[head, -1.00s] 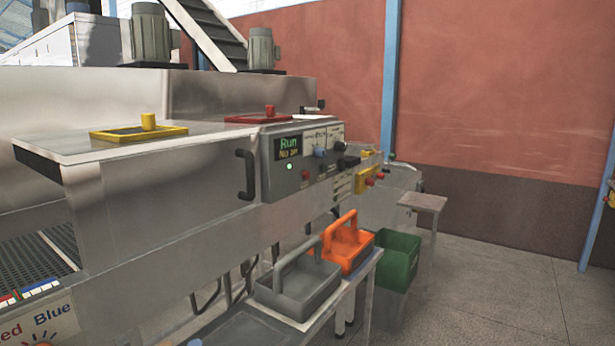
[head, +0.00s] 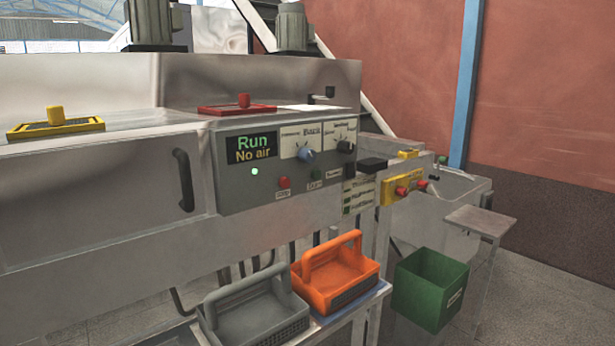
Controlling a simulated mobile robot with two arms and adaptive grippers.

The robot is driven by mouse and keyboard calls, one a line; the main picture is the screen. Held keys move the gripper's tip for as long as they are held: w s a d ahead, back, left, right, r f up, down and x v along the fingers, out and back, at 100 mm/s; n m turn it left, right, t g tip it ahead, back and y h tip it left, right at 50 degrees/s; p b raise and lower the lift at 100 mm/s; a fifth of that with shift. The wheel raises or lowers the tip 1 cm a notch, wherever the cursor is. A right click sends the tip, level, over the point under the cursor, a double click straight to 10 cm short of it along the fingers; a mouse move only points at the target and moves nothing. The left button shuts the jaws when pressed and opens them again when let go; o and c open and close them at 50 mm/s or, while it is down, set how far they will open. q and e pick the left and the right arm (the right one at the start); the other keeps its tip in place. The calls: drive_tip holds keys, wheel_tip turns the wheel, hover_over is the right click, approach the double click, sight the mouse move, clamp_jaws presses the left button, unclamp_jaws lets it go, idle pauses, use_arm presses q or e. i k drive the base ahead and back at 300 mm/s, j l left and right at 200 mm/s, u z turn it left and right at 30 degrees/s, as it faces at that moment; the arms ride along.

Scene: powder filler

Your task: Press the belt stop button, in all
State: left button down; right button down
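The grey control panel (head: 235,190) is on the front of the steel machine. Its display (head: 251,148) reads "Run" and "No air", with a lit green lamp (head: 254,171) below. A yellow box (head: 396,190) with red buttons is to the right of the panel. I cannot tell from the labels which button is the belt stop. Neither of my grippers is in view.
A grey caddy (head: 252,312) and an orange caddy (head: 336,273) stand on a low shelf below the panel. A green bin (head: 429,288) and a small steel stand (head: 481,221) are to the right. A black door handle (head: 184,180) sticks out left of the panel.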

sight(283, 182)
drive_tip(key=i+l+u, duration=0.1)
drive_tip(key=l, duration=0.25)
drive_tip(key=i+l, duration=0.15)
drive_tip(key=l, duration=0.2)
drive_tip(key=i+l+u, duration=0.15)
drive_tip(key=l, duration=0.6)
drive_tip(key=i+u, duration=0.05)
